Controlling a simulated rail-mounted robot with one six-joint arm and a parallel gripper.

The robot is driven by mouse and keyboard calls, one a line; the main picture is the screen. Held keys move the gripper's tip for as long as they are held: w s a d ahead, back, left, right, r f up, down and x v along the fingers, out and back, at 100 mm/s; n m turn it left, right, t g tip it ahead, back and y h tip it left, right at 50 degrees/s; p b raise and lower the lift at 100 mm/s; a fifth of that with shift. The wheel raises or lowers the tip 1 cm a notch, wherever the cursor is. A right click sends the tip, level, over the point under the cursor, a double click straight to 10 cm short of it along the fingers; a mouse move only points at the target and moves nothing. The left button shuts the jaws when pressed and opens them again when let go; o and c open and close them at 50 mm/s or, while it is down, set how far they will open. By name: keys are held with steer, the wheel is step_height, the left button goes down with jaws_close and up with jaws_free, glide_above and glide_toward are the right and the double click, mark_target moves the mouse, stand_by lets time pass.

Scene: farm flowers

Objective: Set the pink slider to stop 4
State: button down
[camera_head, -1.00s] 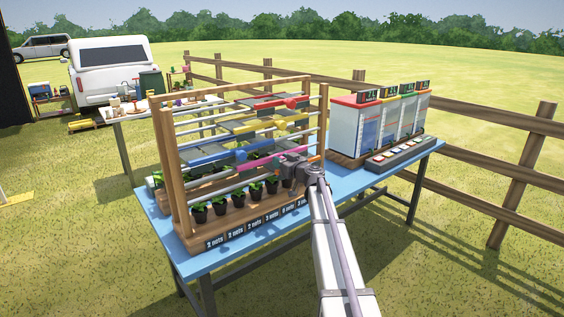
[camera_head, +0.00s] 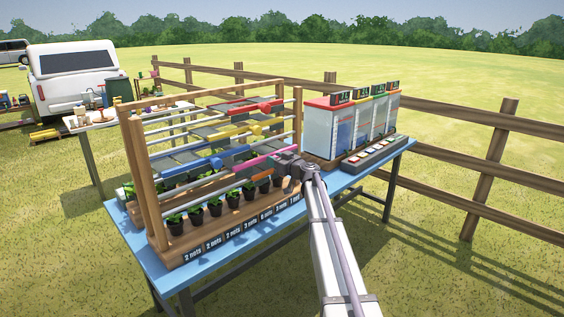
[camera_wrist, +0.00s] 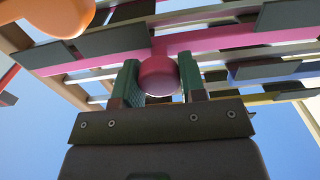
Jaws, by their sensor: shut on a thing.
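The pink slider has a round pink knob (camera_wrist: 158,76) on a long pink bar (camera_wrist: 225,40) in the wrist view. My gripper (camera_wrist: 160,80) is closed around the knob, with one green-padded finger on each side. In the head view, my gripper (camera_head: 287,162) is at the right part of the wooden rack's front, where it hides the knob. The pink bar (camera_head: 255,158) shows to its left. The row of "nets" labels (camera_head: 240,229) runs along the rack's base; several read "2 nets", and those at the right end are hard to read.
The wooden rack (camera_head: 138,180) also carries blue (camera_head: 195,163), yellow (camera_head: 240,132) and red (camera_head: 245,107) sliders. Potted plants (camera_head: 215,205) line its base. Cabinets with small displays (camera_head: 322,130) and a button panel (camera_head: 372,154) stand right on the blue table (camera_head: 165,281).

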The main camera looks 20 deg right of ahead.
steer(key=shift+w+d, duration=0.1)
steer(key=shift+d, duration=0.1)
steer(key=c, duration=0.7)
jaws_free()
steer(key=shift+d, duration=0.1)
steer(key=v, duration=1)
steer(key=shift+s+d, duration=0.1)
steer(key=shift+s, duration=0.3)
